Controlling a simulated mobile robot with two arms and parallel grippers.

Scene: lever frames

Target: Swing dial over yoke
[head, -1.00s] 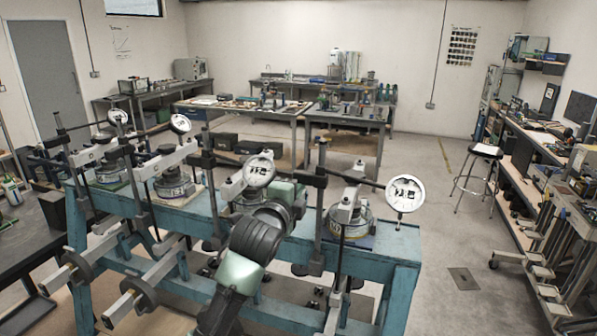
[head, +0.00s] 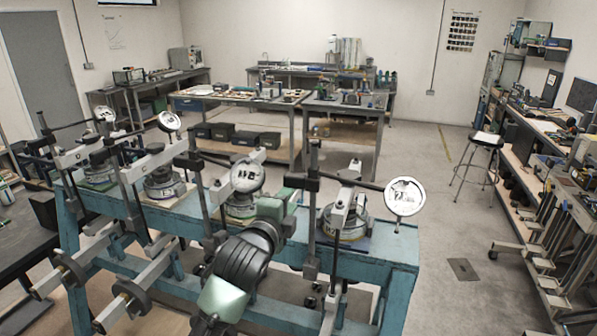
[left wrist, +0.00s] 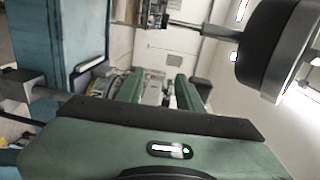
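Several lever frames stand in a row on a blue bench (head: 385,250). The rightmost dial (head: 405,197) is round and white-faced, at the end of a dark horizontal arm from a post (head: 313,205). It hangs to the right of its yoke (head: 342,206), not above it. My right gripper is out of view.
Two more dials (head: 169,121) (head: 105,114) are further left. Lever beams with round weights (head: 131,299) stick out at the front left. A dark rounded object (left wrist: 275,50) is close at the upper right of the left wrist view. Open floor lies right of the bench.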

